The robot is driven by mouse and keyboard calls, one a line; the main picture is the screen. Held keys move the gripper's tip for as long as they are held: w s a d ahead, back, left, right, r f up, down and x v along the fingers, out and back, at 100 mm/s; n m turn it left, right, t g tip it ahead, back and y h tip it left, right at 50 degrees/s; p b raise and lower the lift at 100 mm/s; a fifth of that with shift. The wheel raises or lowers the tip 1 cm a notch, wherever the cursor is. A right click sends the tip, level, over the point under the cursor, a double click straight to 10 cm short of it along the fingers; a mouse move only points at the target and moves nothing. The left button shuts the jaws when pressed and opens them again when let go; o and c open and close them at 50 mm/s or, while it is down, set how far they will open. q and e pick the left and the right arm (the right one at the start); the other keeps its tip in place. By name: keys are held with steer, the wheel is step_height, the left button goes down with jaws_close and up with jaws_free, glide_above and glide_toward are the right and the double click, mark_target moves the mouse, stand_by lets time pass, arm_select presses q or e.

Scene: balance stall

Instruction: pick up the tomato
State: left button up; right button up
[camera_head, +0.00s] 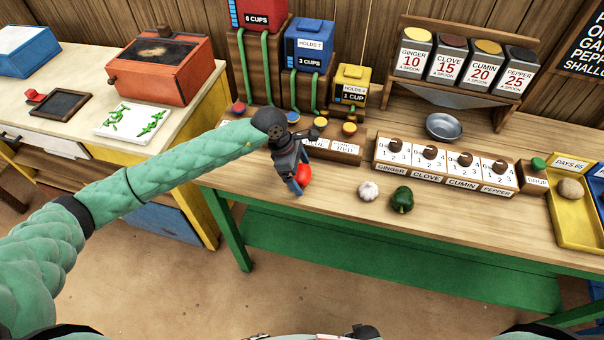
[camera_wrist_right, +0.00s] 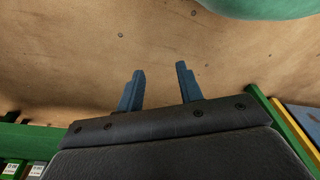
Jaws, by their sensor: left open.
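The red tomato (camera_head: 304,175) sits near the front edge of the wooden counter (camera_head: 340,200) in the head view. My left gripper (camera_head: 298,184) points down at the tomato and partly covers it. Its jaws are open, with a blue finger just at the tomato's left. I cannot tell whether the finger touches it. My right gripper (camera_wrist_right: 160,72) shows in the right wrist view with its two blue fingers apart and nothing between them. It faces the bare brown floor, away from the counter top.
A garlic bulb (camera_head: 368,191) and a green pepper (camera_head: 402,199) lie right of the tomato. Behind are a row of spice dials (camera_head: 445,168), a metal bowl (camera_head: 443,126) and cup dispensers (camera_head: 305,55). A yellow tray (camera_head: 566,228) holds a potato (camera_head: 571,189).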

arm_select(q)
steer(key=c, duration=1.1)
steer(key=shift+r, duration=0.15)
